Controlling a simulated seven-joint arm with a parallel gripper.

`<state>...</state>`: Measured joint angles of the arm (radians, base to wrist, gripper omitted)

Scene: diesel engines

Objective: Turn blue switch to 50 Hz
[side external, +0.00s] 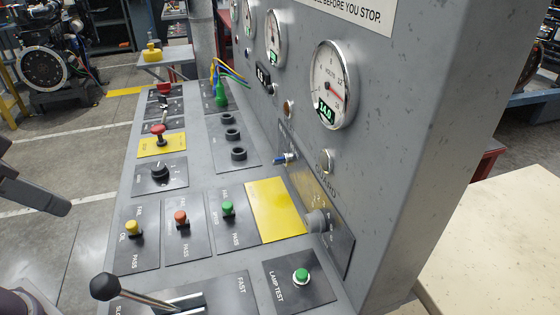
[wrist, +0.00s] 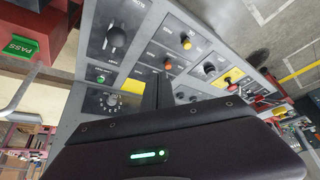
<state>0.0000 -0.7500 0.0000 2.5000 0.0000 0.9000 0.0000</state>
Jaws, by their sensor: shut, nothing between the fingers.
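The blue switch (side external: 285,158) sticks out of a dark plate low on the upright grey panel in the side view, below the gauges. I cannot read its 50 Hz mark. My gripper (side external: 62,206) shows at the left edge of the side view as a dark bar, well left of the switch and apart from it. In the wrist view my gripper (wrist: 157,88) is a dark post pointing at the console, with the fingers shut and empty. The blue switch is not clearly visible in the wrist view; the gripper may hide it.
A grey knob (side external: 316,221) sits on the same upright panel, below the blue switch. The sloped console carries a speed lever (side external: 105,287), a green lamp test button (side external: 301,276), a black rotary knob (side external: 160,171) and a red button (side external: 158,130). Open air separates my gripper from the console.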

